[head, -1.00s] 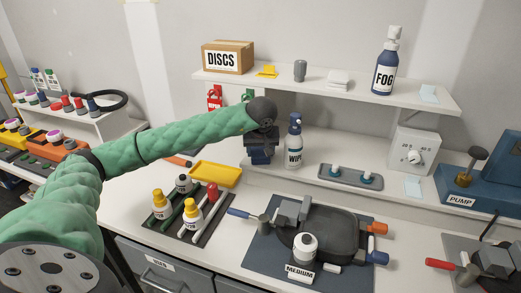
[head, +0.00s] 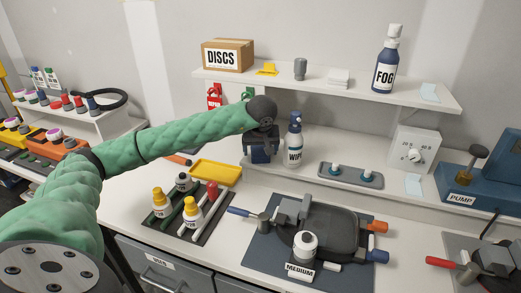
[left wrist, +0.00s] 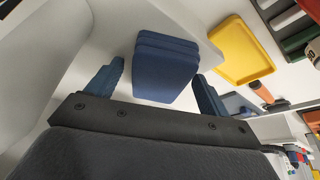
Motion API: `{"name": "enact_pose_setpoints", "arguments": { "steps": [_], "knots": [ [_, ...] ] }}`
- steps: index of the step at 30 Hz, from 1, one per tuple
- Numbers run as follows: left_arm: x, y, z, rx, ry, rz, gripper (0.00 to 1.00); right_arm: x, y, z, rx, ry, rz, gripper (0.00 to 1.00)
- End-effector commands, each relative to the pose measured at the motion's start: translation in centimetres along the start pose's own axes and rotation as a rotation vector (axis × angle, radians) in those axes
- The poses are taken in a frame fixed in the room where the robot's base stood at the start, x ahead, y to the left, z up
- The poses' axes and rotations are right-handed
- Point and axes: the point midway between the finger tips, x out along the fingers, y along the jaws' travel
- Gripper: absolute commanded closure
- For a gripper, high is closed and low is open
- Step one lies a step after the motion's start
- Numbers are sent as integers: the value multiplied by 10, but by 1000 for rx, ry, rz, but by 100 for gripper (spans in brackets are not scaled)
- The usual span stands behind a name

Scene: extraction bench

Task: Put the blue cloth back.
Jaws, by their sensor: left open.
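The blue cloth (left wrist: 166,66) is a thick folded stack in the left wrist view, lying against a white surface. My left gripper (left wrist: 158,75) is open, with one finger on each side of the cloth and visible gaps between. Nothing is clamped. In the head view, my left gripper (head: 262,128) points down behind the main work area, just left of the white WIPE bottle (head: 294,145). Part of the cloth (head: 260,156) shows dark blue under it; the gripper hides the rest. My right gripper is not in view.
A yellow tray (head: 215,173) lies in front of the gripper, also in the left wrist view (left wrist: 242,50). A shelf (head: 330,90) overhangs behind, with a DISCS box (head: 227,57) and FOG bottle (head: 386,65). A grey plate with two pegs (head: 350,176) lies to the right.

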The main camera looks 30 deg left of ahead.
Motion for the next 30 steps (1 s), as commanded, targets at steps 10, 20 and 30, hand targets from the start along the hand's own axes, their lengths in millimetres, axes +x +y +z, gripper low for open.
{"name": "enact_pose_setpoints", "arguments": {
  "steps": [10,20,30],
  "knots": [
    [-13,0,-1,0,1,1,20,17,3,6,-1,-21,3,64],
    [-56,0,-1,0,3,3,20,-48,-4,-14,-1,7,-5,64],
    [-108,1,-1,0,2,2,20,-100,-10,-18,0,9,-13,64]
  ]
}}
